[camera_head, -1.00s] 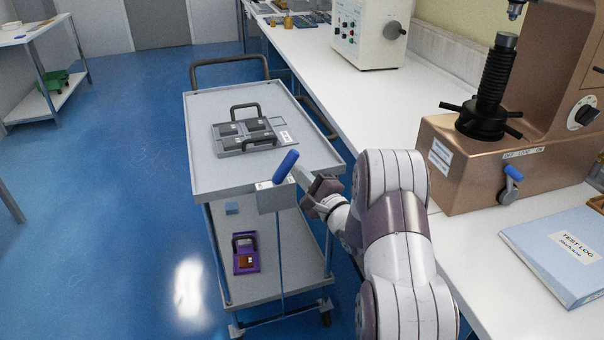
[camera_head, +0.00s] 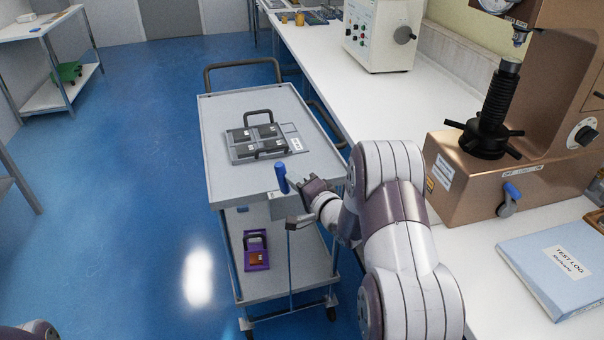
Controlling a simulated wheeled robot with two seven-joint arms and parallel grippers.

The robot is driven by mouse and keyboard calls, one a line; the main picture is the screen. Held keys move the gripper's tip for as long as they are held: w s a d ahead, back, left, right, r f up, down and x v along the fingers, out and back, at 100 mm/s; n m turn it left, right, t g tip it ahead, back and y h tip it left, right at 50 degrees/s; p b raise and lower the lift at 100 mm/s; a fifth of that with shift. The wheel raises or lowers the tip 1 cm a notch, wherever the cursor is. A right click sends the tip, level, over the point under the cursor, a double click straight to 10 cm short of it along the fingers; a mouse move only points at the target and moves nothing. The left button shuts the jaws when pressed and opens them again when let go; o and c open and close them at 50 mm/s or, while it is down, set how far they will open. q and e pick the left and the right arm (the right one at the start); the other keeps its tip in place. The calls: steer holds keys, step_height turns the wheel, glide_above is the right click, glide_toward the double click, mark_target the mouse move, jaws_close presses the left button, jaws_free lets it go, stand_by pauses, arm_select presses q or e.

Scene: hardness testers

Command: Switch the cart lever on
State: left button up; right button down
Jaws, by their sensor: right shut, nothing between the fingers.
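The cart lever has a blue handle (camera_head: 281,178) and stands at the near edge of the grey cart (camera_head: 225,185), on a small grey box (camera_head: 284,206). The handle is nearly upright and leans slightly left at its top. My right gripper (camera_head: 300,188) is just right of the handle, shut and empty. Whether its fingertips touch the lever I cannot tell. The lever's markings are too small to read, and the gripper covers part of the box. My left gripper is out of view.
A grey tray with dark blocks (camera_head: 258,141) lies on the cart top. A purple item (camera_head: 256,250) sits on the lower shelf. The white bench (camera_head: 375,105) runs along the right, with a bronze tester (camera_head: 460,190) and a blue test log (camera_head: 555,262). Blue floor is open at left.

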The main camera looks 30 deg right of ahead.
steer(key=a+n, duration=0.1)
steer(key=a+n+p, duration=0.1)
steer(key=shift+w+r+n+g+h, duration=0.1)
steer(key=shift+w+n+g+h, duration=0.1)
steer(key=shift+n+g+h, duration=0.2)
steer(key=shift+a, duration=0.3)
steer(key=shift+w, duration=0.1)
stand_by(0.3)
